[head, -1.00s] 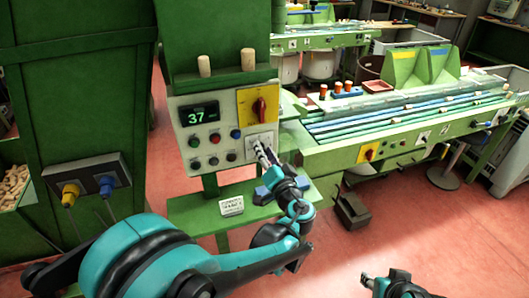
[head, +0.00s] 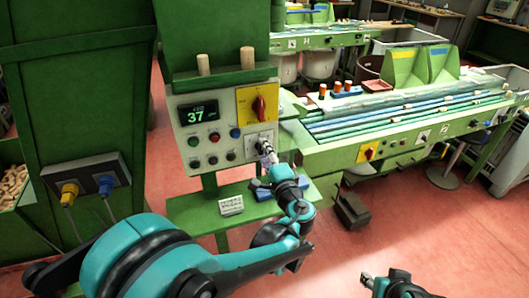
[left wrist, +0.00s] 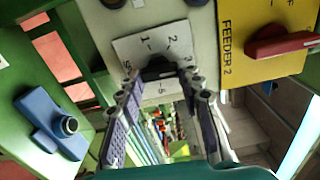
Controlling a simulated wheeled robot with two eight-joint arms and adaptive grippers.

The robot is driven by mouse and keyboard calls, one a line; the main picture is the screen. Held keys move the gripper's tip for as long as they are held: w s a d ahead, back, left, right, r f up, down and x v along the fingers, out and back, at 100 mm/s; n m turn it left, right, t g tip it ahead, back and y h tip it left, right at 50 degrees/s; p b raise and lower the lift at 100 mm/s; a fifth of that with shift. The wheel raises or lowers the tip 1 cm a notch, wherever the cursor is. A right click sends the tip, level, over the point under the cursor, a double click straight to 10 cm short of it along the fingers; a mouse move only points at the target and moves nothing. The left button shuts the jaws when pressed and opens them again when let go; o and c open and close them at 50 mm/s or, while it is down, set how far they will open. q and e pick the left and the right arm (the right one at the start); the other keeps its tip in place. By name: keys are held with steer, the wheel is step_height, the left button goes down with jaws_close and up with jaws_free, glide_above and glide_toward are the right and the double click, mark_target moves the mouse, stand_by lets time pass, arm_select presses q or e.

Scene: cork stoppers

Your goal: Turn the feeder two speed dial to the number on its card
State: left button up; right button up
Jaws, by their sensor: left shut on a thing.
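The black speed dial knob (left wrist: 158,68) sits on a white plate (left wrist: 140,45) with numbers around it, next to a yellow "FEEDER 2" panel (left wrist: 245,62) in the left wrist view. My left gripper (head: 265,149) is at the dial plate on the lower right of the control box (head: 183,103); its fingers are closed on the knob and hide part of the plate, so the pointer is not clear. A small white card (head: 231,206) stands on the green shelf below; its writing is too small to read. My right gripper (head: 368,280) is low at the right, away from the box.
A red switch (head: 259,107) is just above the dial. Several buttons and a display (head: 198,114) reading 37 are to its left. A blue item (head: 262,188) is on the green shelf (head: 190,208) below. A green conveyor machine (head: 330,152) is close at the right.

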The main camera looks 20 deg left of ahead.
arm_select(q)
steer(key=shift+s+a+f+m, duration=0.1)
steer(key=shift+f+m, duration=0.05)
steer(key=shift+m, duration=2.1)
steer(key=shift+f+m, duration=0.1)
steer(key=shift+m, duration=2.15)
steer(key=o, duration=1.2)
steer(key=shift+c, duration=0.2)
steer(key=v, duration=1.2)
